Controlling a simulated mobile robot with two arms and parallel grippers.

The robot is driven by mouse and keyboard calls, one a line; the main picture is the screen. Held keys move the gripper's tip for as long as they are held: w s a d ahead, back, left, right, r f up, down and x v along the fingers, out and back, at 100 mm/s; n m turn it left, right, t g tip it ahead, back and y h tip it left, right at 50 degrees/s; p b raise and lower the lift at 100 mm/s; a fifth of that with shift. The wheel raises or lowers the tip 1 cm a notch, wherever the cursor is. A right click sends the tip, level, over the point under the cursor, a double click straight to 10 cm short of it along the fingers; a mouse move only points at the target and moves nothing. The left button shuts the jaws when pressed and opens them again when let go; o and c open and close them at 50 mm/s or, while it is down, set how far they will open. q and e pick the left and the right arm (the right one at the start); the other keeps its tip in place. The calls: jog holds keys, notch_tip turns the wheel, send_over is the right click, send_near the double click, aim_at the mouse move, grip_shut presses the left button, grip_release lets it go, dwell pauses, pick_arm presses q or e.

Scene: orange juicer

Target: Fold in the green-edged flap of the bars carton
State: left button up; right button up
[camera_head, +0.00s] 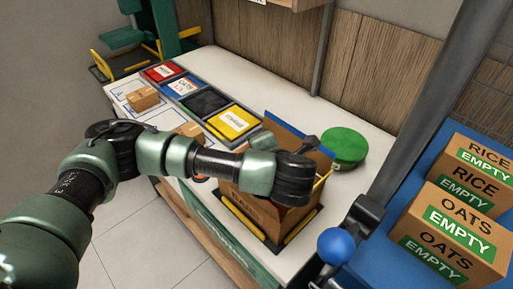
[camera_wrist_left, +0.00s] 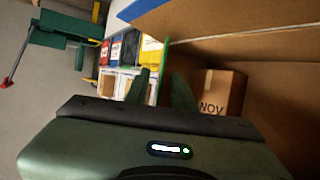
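The bars carton (camera_head: 258,212) stands open on the white bench, partly covered by my left arm. Its blue-edged flap (camera_head: 302,133) stands up at the back, and a yellow-edged flap (camera_head: 322,181) shows at the right. The green-edged flap (camera_wrist_left: 163,78) stands up in the left wrist view; my arm hides it in the head view. My left gripper (camera_wrist_left: 162,72) is open, with one finger on each side of the green edge. Contact cannot be told. A small brown box marked NOV (camera_wrist_left: 218,92) sits inside the carton. My right gripper is not in view.
A row of bins, including a yellow one (camera_head: 233,121), lies behind and left of the carton. A round green object (camera_head: 344,146) is close behind right. Empty cartons (camera_head: 452,232) stand on a blue surface at right. A dark post with a blue ball (camera_head: 336,246) rises in front.

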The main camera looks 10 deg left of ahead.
pick_arm(q)
grip_shut()
dwell(1.4)
